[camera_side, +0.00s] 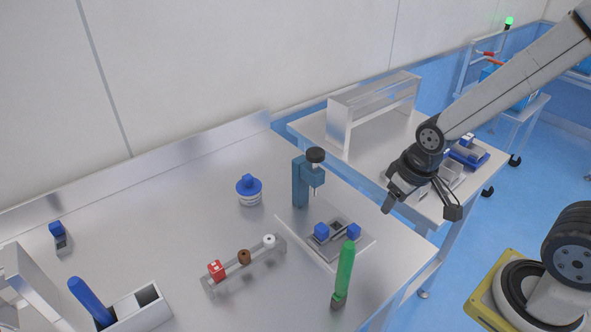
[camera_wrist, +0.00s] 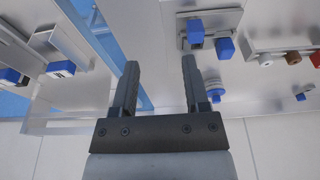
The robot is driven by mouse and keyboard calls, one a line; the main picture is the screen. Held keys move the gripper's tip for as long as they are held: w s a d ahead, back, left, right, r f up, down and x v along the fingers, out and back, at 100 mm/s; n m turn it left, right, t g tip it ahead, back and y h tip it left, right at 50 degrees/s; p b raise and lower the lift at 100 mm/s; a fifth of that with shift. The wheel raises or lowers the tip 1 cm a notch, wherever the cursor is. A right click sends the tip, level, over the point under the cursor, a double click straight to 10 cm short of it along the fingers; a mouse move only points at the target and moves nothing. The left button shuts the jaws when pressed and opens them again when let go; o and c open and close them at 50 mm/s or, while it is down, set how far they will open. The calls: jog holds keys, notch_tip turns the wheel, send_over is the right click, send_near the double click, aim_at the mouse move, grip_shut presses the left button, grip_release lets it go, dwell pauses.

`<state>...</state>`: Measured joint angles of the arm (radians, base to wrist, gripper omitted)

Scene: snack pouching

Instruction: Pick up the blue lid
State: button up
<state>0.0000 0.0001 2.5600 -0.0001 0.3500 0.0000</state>
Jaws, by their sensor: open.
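The blue lid (camera_side: 249,184) has a raised knob and sits on a round white jar (camera_side: 249,199) on the metal table, left of the blue stand. In the wrist view the blue lid (camera_wrist: 216,93) shows small, just right of the right finger, which may hide part of it. My gripper (camera_side: 389,203) hangs in the air to the right of the jar, well apart from it, over the gap side between the two tables. In the wrist view my gripper (camera_wrist: 160,63) has its two fingers spread with nothing between them.
A blue stand with a dark top (camera_side: 301,180) rises between the jar and my gripper.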

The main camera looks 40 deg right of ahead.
jog(key=shift+o, duration=1.2)
notch_tip(320, 180, up, 11)
jog(key=t, duration=0.2)
send_over(249, 177)
jog(key=s, duration=0.3)
notch_tip(249, 177, down, 12)
jog(key=shift+w+r, duration=0.15)
jog(key=shift+x, duration=1.3)
